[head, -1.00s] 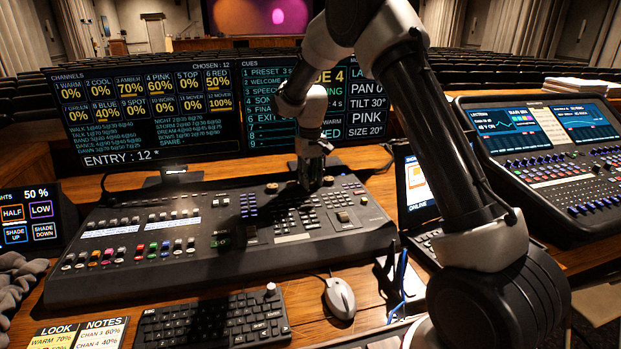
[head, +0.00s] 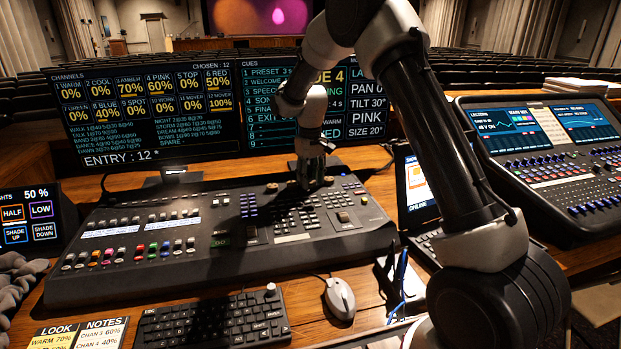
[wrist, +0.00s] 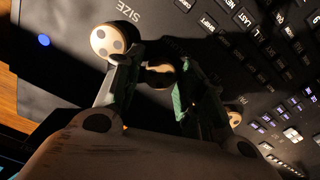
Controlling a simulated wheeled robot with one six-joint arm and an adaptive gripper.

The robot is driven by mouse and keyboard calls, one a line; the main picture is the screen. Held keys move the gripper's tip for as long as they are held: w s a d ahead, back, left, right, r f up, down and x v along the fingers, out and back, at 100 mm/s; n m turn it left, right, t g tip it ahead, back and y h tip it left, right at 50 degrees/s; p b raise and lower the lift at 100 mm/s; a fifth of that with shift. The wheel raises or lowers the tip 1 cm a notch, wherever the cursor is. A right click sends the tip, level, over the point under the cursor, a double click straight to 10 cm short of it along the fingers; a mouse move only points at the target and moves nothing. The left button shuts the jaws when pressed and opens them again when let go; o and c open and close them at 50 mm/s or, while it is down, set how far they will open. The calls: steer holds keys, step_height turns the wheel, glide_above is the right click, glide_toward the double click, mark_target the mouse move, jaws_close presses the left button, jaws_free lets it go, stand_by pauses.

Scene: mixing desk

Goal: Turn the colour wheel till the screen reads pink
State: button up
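The colour wheel (wrist: 161,74) is a small round knob at the back of the lighting console, partly hidden by my fingers. My gripper (wrist: 156,80) comes down over it with a finger on either side, narrowly spaced and seemingly closed on the knob. In the head view my gripper (head: 312,182) stands at the console's back edge and hides the wheel. The right monitor (head: 366,118) reads PINK, with PAN, TILT 30° and SIZE 20° around it; my arm covers part of it. A magenta-pink spot (head: 290,14) shows on the stage backdrop.
A dotted knob (wrist: 107,40) by the SIZE label sits close beside my fingers; another knob (wrist: 235,118) is on the other side. Console keys (head: 308,212) lie in front. A keyboard (head: 212,318) and mouse (head: 340,297) are nearer; a second console (head: 550,160) is at right.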

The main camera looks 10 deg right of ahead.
mark_target(317, 191)
step_height(317, 191, up, 12)
stand_by(0.5)
steer(key=s+d+r+m+t, duration=0.1)
steer(key=s+d+r, duration=0.2)
steer(key=s, duration=1)
steer(key=s+d+r+m+t, duration=0.1)
steer(key=s+d+r+t, duration=0.1)
steer(key=s+d, duration=0.5)
steer(key=s+d+r+m+t, duration=0.1)
steer(key=s+d+r, duration=0.2)
steer(key=s, duration=1.7)
steer(key=shift+d+r+m, duration=0.4)
steer(key=shift+d, duration=0.55)
